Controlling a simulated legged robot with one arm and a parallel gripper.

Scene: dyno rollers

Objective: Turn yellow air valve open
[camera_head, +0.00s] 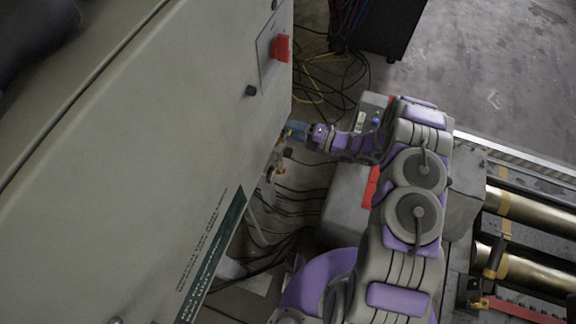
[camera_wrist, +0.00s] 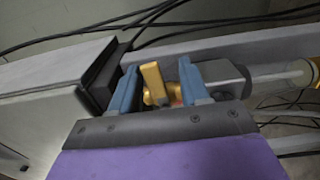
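The yellow air valve (camera_wrist: 154,84) shows in the wrist view as a small yellow handle between my gripper's two blue fingers. Brass and grey fittings (camera_wrist: 285,78) run to the right of the valve in the wrist view.
The grey cabinet (camera_head: 130,130) fills the left of the head view, with a red switch (camera_head: 281,48) on its panel. Cables (camera_head: 290,200) hang and lie below my gripper. Metal rollers (camera_head: 530,209) are at the right. Open floor (camera_head: 490,60) lies at the upper right.

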